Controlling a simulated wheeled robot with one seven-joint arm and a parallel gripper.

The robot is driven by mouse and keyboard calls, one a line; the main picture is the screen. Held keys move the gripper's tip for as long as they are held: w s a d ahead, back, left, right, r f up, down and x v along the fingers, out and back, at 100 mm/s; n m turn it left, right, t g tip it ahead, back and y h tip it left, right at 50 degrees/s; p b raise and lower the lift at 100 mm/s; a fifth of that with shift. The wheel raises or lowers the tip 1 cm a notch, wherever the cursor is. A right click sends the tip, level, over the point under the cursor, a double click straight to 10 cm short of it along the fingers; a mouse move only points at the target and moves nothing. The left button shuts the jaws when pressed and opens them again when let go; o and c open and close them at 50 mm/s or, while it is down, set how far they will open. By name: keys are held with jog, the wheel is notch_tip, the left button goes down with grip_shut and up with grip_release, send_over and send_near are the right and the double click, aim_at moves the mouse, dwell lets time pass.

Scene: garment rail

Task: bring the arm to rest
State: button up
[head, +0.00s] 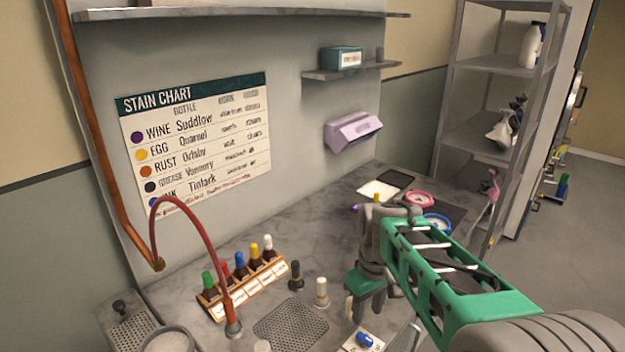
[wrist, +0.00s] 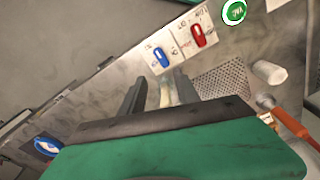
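My gripper (head: 368,312) is at the end of my green arm, low over the front of the grey worktop (head: 215,333). In the wrist view its two dark fingers (wrist: 158,88) stand apart. A pale, cream-coloured thing (wrist: 166,92) shows in the gap between them; I cannot tell whether they touch it. A pale upright piece (head: 348,308) also shows beside the gripper in the head view. My arm reaches in from the lower right, and the green gripper body hides part of the worktop.
A rack of dropper bottles (head: 245,287), a red hose (head: 205,222) and a perforated plate (head: 290,322) are left of my gripper. A blue switch (wrist: 160,57) and a red switch (wrist: 198,35) lie ahead of the fingers. A metal shelf (head: 490,150) stands at the right.

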jog(key=s+f+m, duration=0.1)
jog(key=s+f, duration=0.1)
jog(key=s+f+m, duration=0.2)
jog(key=s, duration=0.1)
jog(key=shift+s+f+m+g, duration=0.15)
jog(key=shift+f+m+g, duration=0.15)
jog(key=shift+f, duration=0.05)
jog(key=s+r+m+t, duration=0.1)
jog(key=s+r+t, duration=0.2)
jog(key=s+r, duration=0.3)
jog(key=shift+s+d+r, duration=0.15)
jog(key=shift+s+d, duration=0.05)
jog(key=shift+s, duration=0.45)
dwell(0.6)
